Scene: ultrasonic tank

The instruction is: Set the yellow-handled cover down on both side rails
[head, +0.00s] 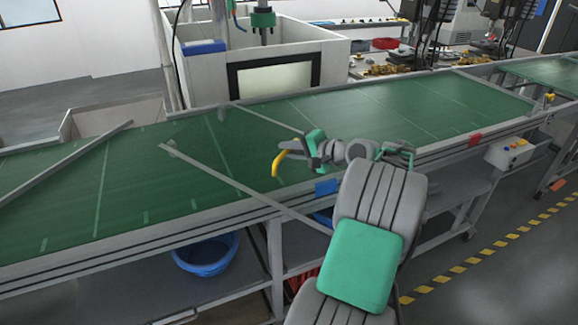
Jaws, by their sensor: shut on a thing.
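My gripper (302,149) is above the green conveyor belt, near the middle of the view. It is shut at a curved yellow piece (278,162), which looks like the handle of the cover. I cannot make out the cover's plate or whether it touches anything. One thin grey rail (235,183) runs slantwise across the belt, left of and below my gripper, to the belt's front edge. Another grey rail (262,120) lies behind my gripper, which hides its right end. I cannot tell whether these are the two side rails.
The green belt (400,107) is clear to the right. Another grey bar (70,162) slants across the left part. A white open-topped machine (335,60) with a dark-framed window stands behind. A blue basin (206,256) is below the belt, and a control box (508,150) is at right.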

